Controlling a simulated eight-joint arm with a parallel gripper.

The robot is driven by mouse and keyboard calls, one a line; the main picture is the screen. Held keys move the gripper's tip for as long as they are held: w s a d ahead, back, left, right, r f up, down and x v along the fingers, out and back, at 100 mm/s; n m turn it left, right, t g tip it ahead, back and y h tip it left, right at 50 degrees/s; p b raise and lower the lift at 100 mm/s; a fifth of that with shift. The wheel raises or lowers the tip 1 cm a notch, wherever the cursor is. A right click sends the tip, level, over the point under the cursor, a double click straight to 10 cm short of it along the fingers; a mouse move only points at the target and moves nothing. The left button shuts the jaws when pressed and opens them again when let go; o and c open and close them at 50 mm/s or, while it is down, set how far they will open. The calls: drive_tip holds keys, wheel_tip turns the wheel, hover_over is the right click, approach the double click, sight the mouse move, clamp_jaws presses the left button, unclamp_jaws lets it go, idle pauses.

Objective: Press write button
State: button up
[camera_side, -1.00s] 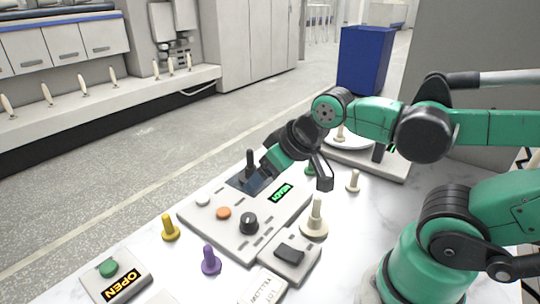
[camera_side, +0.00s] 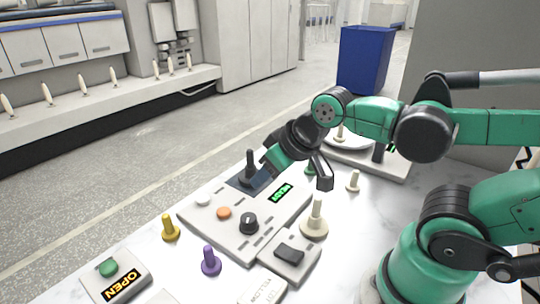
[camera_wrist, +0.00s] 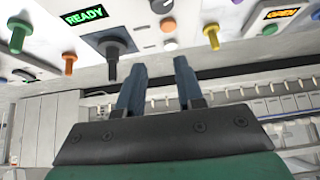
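A light control panel (camera_side: 262,231) carries an orange button (camera_side: 223,213), a pale button (camera_side: 203,200), a black knob (camera_side: 249,222), a black lever (camera_side: 250,165) and a green-lit READY display (camera_side: 281,193). I cannot read a "write" label on any button. In the wrist view the orange button (camera_wrist: 168,24), pale button (camera_wrist: 170,45), lever (camera_wrist: 112,50) and READY display (camera_wrist: 84,15) lie beyond my fingertips. My gripper (camera_wrist: 160,64) has its two fingers apart with nothing between them. In the side view it hangs above the panel's far part; its fingertips are hard to make out.
A yellow bobbin (camera_side: 170,229), a purple bobbin (camera_side: 210,262) and cream bobbins (camera_side: 315,222) (camera_side: 353,182) stand around the panel. A rocker-switch box (camera_side: 305,263) is at its near edge. An OPEN box (camera_side: 96,291) with a green button is at front left.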

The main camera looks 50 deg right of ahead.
clamp_jaws()
idle(1.4)
